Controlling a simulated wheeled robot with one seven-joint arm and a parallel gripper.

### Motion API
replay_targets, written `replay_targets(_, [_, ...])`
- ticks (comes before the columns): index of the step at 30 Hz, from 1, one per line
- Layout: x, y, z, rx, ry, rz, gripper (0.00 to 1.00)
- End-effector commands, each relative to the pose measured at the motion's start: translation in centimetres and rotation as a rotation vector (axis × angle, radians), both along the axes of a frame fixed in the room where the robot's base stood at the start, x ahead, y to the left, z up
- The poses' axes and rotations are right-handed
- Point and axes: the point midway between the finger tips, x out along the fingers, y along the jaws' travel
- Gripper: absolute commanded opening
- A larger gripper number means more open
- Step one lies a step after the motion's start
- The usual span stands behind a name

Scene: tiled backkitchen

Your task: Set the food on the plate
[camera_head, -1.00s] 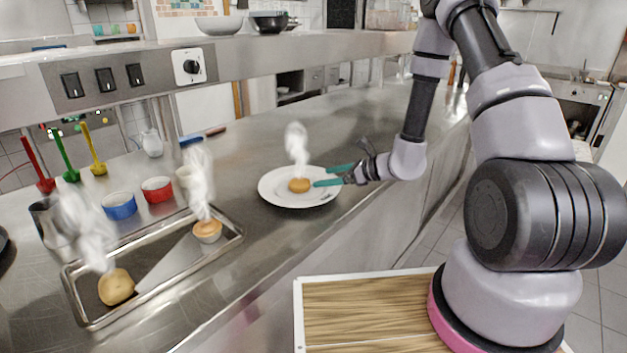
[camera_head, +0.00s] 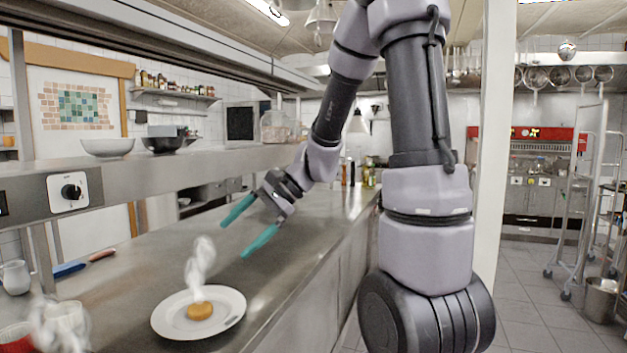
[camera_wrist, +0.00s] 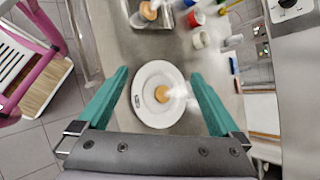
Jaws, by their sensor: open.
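A small round golden-brown food piece (camera_head: 200,310) lies on a white plate (camera_head: 232,323) on the steel counter, with steam rising from it. In the wrist view the food (camera_wrist: 161,94) sits near the middle of the plate (camera_wrist: 150,117). My gripper (camera_head: 232,240) is open and empty, in the air above and behind the plate. Its teal fingers are spread wide on either side of the plate in the wrist view and touch nothing. Another brown food piece (camera_wrist: 148,10) shows at the top of the wrist view, in the metal tray (camera_wrist: 139,21).
A shelf with bowls (camera_head: 108,147) overhangs the counter's back.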

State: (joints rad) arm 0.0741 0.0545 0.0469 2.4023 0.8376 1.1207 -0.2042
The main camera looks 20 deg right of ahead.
Motion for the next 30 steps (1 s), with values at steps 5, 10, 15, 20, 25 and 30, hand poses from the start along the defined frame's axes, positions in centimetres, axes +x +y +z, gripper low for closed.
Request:
replay_targets(5, [-4.4, -2.9, 4.5, -0.241, -0.227, 0.142, 1.00])
replay_targets(10, [-7.8, -6.5, 8.0, -0.488, -0.439, 0.226, 1.00])
replay_targets(15, [-10.4, -9.8, 10.9, -0.695, -0.614, 0.260, 1.00])
replay_targets(20, [-11.5, -11.6, 12.4, -0.804, -0.700, 0.268, 1.00])
replay_targets(25, [-11.8, -12.0, 12.7, -0.831, -0.719, 0.269, 1.00])
replay_targets(30, [-11.8, -12.0, 12.7, -0.829, -0.718, 0.270, 1.00])
